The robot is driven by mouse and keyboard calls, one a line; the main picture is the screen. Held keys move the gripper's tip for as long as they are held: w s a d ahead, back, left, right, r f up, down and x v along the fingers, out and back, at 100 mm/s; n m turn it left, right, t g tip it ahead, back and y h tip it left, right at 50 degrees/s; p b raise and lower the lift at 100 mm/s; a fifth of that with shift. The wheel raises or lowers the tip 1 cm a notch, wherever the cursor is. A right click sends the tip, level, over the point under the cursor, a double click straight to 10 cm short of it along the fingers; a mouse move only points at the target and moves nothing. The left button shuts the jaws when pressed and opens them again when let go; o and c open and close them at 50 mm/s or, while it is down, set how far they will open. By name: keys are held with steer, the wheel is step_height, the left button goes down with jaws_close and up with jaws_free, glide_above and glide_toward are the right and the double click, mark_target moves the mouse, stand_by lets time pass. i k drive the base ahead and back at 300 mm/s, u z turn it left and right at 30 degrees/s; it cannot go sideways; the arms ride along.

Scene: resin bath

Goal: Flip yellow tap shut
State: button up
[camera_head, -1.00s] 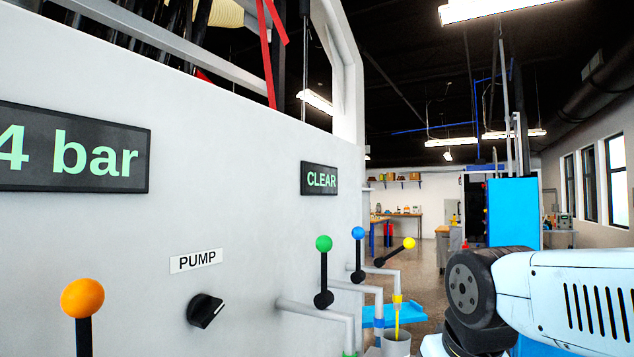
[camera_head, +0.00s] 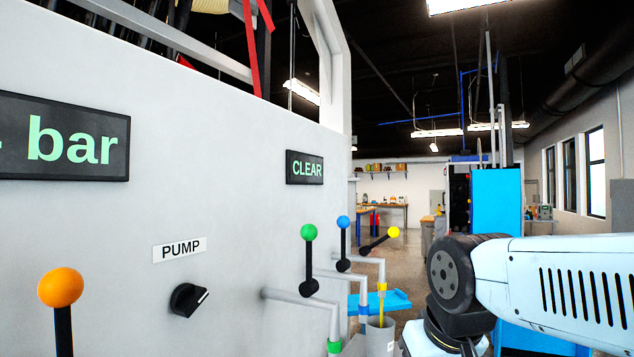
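The yellow tap (camera_head: 393,233) is a yellow ball on a black lever that tilts up to the right, on the farthest of three grey pipes. Its spout has a yellow band, and a thin yellow stream (camera_head: 381,308) runs down from it into a grey cup (camera_head: 380,337). Beside it the blue tap (camera_head: 343,222) and green tap (camera_head: 309,232) have upright levers. My arm comes in from the right, apart from the taps. My gripper is not visible.
The grey machine wall carries a bar display (camera_head: 64,140), a CLEAR display (camera_head: 305,167), a PUMP knob (camera_head: 187,299) and an orange-ball lever (camera_head: 60,288). A blue tray (camera_head: 390,301) lies behind the cup. Open floor shows beyond.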

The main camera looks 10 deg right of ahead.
mark_target(394, 232)
steer(key=k, duration=1.35)
steer(key=z, duration=0.2)
steer(key=i, duration=0.45)
steer(key=z, duration=0.7)
steer(key=i, duration=1)
steer(key=u, duration=0.35)
